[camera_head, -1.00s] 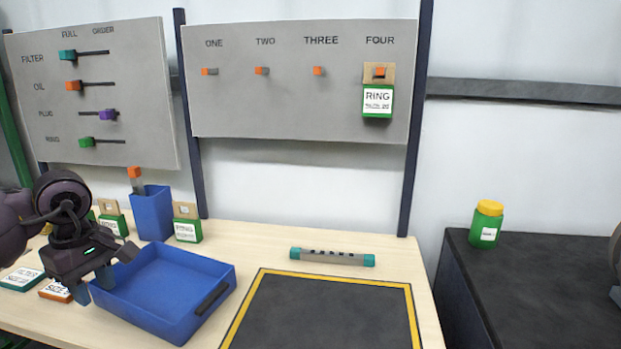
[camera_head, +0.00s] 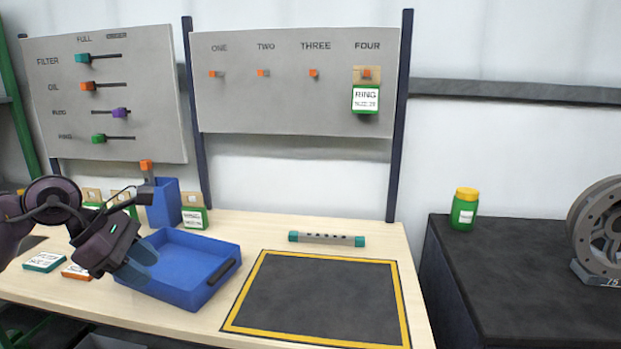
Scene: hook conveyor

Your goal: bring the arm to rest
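My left arm comes in from the left, and my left gripper (camera_head: 138,267) hangs in front of the left side of the blue tray (camera_head: 226,292). Its blue-grey fingers overlap in this view, so the gap between them cannot be made out. No held object shows at them. My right gripper is out of view. A green package labelled RING (camera_head: 366,100) hangs on hook FOUR of the hook board (camera_head: 290,110). Hooks ONE, TWO and THREE are bare.
A slider board (camera_head: 105,110) stands back left. Flat packets (camera_head: 45,262), a blue holder (camera_head: 164,205) and a green box (camera_head: 193,218) are near the tray. A bar (camera_head: 327,239) lies behind the clear dark mat (camera_head: 315,300). A jar (camera_head: 464,210) and wheel (camera_head: 600,230) stand right.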

